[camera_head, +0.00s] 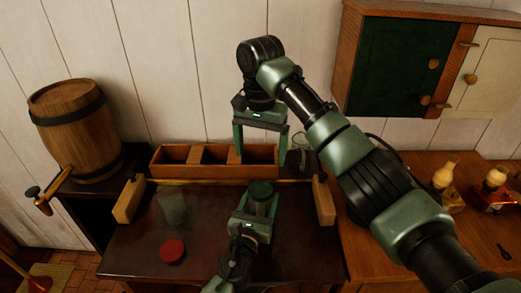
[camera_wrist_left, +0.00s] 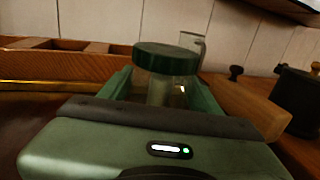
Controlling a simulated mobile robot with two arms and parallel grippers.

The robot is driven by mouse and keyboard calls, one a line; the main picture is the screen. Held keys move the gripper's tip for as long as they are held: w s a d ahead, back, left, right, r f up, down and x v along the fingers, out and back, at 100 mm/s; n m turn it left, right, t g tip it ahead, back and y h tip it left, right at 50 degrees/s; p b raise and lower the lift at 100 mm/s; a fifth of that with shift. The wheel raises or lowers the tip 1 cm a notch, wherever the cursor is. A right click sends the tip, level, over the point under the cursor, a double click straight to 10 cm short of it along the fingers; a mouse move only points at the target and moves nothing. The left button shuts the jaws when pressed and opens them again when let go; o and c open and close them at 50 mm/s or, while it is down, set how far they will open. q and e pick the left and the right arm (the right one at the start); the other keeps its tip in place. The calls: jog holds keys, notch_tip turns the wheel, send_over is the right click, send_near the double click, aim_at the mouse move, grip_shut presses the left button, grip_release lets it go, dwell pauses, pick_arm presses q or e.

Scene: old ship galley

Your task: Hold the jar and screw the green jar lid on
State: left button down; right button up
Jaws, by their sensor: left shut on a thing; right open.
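The glass jar (camera_wrist_left: 150,88) stands between the fingers of my left gripper (camera_head: 260,207), which is shut on it. The green jar lid (camera_head: 260,190) sits on top of the jar's mouth and looks level in the left wrist view (camera_wrist_left: 167,58). Whether its thread is engaged cannot be told. My right gripper (camera_head: 260,157) is open and empty, fingers pointing down, above and behind the lid, in front of the wooden tray in the picture. The jar's lower part is hidden by my left gripper.
A second glass jar (camera_head: 172,207) and a red lid (camera_head: 172,251) are on the dark table at left. A divided wooden box (camera_head: 170,171) lies behind, with a glass vessel (camera_head: 303,142) near its right end. A barrel (camera_head: 85,130) stands at left.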

pick_arm(q)
jog(key=shift+c, duration=1.3)
grip_release()
jog(key=shift+s, duration=0.1)
jog(key=v, duration=0.7)
jog(key=shift+s+a, duration=0.15)
jog(key=shift+s, duration=0.1)
